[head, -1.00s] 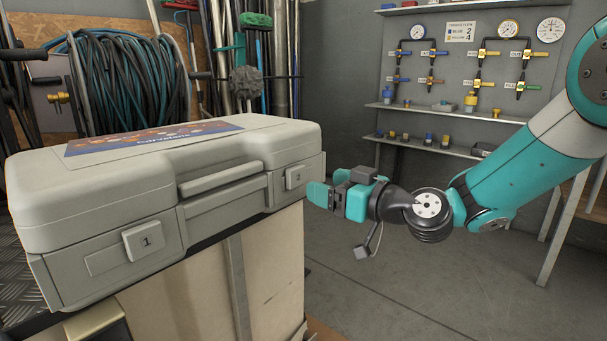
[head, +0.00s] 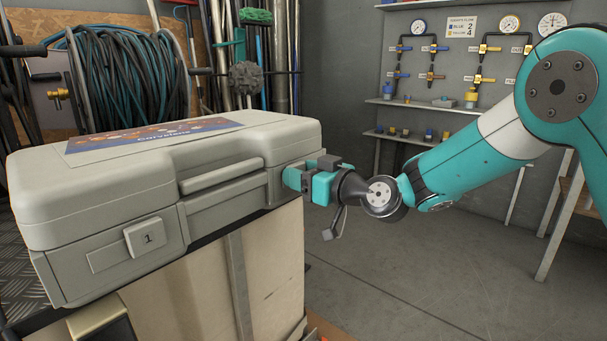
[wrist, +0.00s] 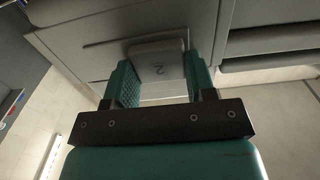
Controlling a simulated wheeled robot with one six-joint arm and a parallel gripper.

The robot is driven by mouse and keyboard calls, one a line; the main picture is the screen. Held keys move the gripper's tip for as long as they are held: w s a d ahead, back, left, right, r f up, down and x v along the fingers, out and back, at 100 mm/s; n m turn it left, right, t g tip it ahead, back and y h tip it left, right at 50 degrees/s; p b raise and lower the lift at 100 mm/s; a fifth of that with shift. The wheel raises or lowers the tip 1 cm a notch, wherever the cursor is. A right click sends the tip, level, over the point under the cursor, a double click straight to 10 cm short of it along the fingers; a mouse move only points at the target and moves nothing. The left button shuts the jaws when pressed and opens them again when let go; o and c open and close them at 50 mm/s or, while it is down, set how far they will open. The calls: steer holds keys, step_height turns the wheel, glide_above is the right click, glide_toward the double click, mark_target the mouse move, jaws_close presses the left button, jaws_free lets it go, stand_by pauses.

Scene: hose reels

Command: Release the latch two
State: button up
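The grey case (head: 90,195) lies closed on a stand. Its latch one (head: 147,238), marked 1, is at the left of the front face. Latch two (wrist: 158,58), marked 2, appears upside down in the wrist view, flat against the case front. In the head view my gripper hides it. My gripper (head: 292,178) is at the right end of the case front. In the wrist view its teal fingers (wrist: 160,75) are apart, one on each side of latch two. I cannot tell whether they touch it.
The case handle (head: 222,178) is left of my gripper and also shows at the right of the wrist view (wrist: 270,65). A hose reel (head: 120,85) stands behind the case. Shelves and gauges (head: 508,25) are on the back wall. The floor to the right is open.

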steer(key=shift+c, duration=1.3)
steer(key=w+d, duration=0.1)
steer(key=w+d+b, duration=0.1)
steer(key=w, duration=0.1)
steer(key=shift+w+d, duration=0.2)
steer(key=shift+d, duration=0.15)
steer(key=o, duration=1.3)
steer(key=shift+d, duration=0.1)
steer(key=v, duration=1.7)
steer(key=shift+s+b, duration=0.2)
steer(key=shift+b, duration=0.15)
steer(key=shift+d, duration=0.1)
